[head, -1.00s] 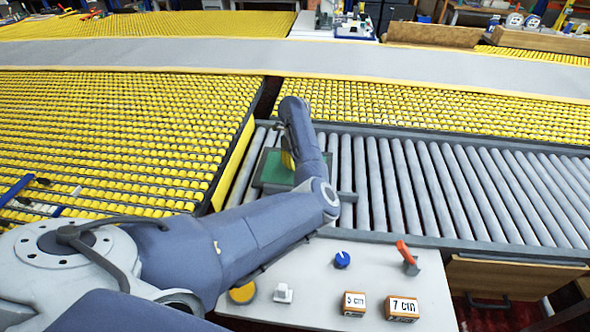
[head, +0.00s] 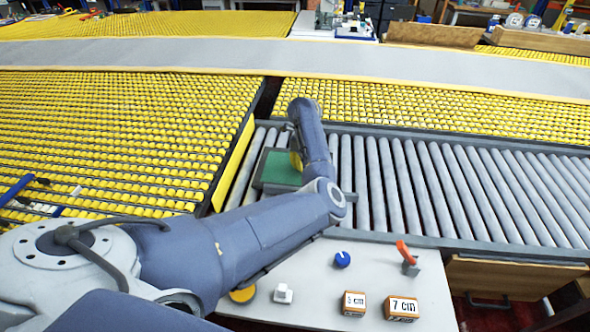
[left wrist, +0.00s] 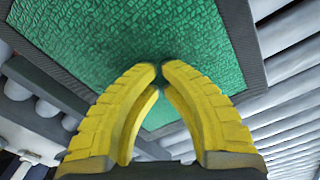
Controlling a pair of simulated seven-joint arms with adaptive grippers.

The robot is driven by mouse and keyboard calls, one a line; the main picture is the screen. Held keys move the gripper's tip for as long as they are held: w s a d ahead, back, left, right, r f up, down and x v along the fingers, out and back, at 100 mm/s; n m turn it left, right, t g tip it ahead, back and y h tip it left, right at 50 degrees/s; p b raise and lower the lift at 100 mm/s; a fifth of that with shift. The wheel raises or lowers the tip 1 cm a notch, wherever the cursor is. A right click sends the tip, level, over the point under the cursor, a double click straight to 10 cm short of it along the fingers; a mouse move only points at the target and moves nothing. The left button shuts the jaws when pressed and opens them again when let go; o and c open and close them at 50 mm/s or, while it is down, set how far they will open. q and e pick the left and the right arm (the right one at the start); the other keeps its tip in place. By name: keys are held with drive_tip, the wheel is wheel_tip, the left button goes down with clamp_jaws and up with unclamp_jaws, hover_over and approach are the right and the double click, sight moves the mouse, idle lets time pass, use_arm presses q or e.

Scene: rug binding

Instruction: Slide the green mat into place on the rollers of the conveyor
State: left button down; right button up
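The green mat (head: 281,168), with a dark grey border, lies over the rollers at the left end of the conveyor (head: 440,185). In the left wrist view, the textured green mat (left wrist: 110,35) fills the upper middle. My left gripper (head: 296,160) is over the mat's right side, partly hidden behind my arm. Its yellow fingers (left wrist: 160,75) are brought together at the tips, with nothing visible between them. They are in front of the mat; I cannot tell whether they touch it. My right gripper is not in view.
A light panel (head: 320,285) in front carries a blue knob (head: 342,260), an orange-red lever (head: 406,253) and two boxes marked in cm (head: 401,308). Yellow roller tables (head: 110,140) lie left and behind. The conveyor's rollers to the right are clear.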

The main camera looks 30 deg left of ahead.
use_arm(q)
drive_tip(key=shift+w+d, duration=0.2)
drive_tip(key=shift+d, duration=0.2)
drive_tip(key=shift+d, duration=0.1)
drive_tip(key=shift+w+d, duration=0.45)
drive_tip(key=shift+d, duration=0.4)
drive_tip(key=shift+w+d, duration=0.4)
drive_tip(key=shift+d, duration=0.45)
drive_tip(key=shift+r, duration=3.4)
